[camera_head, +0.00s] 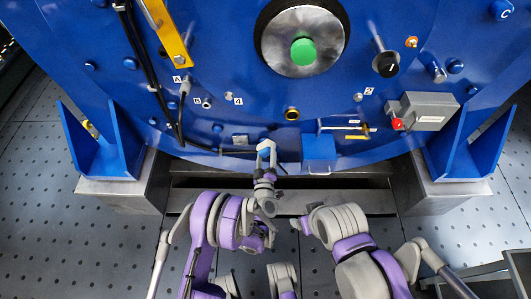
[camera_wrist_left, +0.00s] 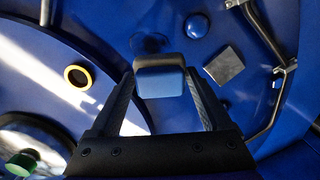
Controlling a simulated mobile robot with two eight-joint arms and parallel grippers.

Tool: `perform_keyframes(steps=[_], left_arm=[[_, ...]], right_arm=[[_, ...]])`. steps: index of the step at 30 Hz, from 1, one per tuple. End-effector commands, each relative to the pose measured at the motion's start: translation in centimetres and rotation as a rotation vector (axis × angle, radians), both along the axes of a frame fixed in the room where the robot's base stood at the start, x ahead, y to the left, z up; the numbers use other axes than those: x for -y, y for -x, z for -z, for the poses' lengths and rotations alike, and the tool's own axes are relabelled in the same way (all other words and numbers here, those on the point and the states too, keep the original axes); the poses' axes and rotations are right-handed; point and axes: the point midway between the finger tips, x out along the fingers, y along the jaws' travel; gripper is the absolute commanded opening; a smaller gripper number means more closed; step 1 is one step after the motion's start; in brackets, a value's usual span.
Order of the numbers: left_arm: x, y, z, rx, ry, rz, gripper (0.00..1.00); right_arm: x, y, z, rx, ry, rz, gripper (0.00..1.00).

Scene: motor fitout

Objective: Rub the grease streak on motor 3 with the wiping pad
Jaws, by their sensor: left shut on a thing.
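My left gripper (camera_head: 266,146) is raised in front of the lower face of the big blue motor (camera_head: 230,60). It is shut on the wiping pad, a small block with a grey top and a blue lower part (camera_wrist_left: 160,82), seen between the fingers in the left wrist view. A dark patch (camera_wrist_left: 147,43) shows on the blue surface just beyond the pad; I cannot tell whether it is the grease streak or a shadow. I cannot tell whether the pad touches the motor. My right arm is folded at the lower middle, and its fingers do not show.
Near the pad are a grey square plate (camera_wrist_left: 224,65), a blue bolt head (camera_wrist_left: 197,26), a bent metal pipe (camera_wrist_left: 270,100) and a yellow-ringed port (camera_wrist_left: 78,77). A blue box (camera_head: 319,150) juts out right of the gripper. A green-centred hub (camera_head: 303,51) is above.

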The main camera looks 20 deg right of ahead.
Motion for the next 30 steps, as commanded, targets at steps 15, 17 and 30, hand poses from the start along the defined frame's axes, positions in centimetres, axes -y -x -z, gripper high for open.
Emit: perform_keyframes(steps=[15, 17, 30], left_arm=[[0.9, -2.9, 0.7, 0.034, 0.008, -0.036, 0.37], [1.0, -3.5, 0.8, 0.034, 0.009, -0.036, 0.37], [1.6, -5.2, 0.8, 0.034, 0.008, -0.035, 0.37]], right_arm=[[0.0, 0.0, 0.0, 0.0, 0.0, 0.0, 0.73], [0.0, 0.0, -0.1, 0.0, 0.0, 0.0, 0.73], [0.0, 0.0, -0.3, 0.001, 0.0, 0.0, 0.73]])
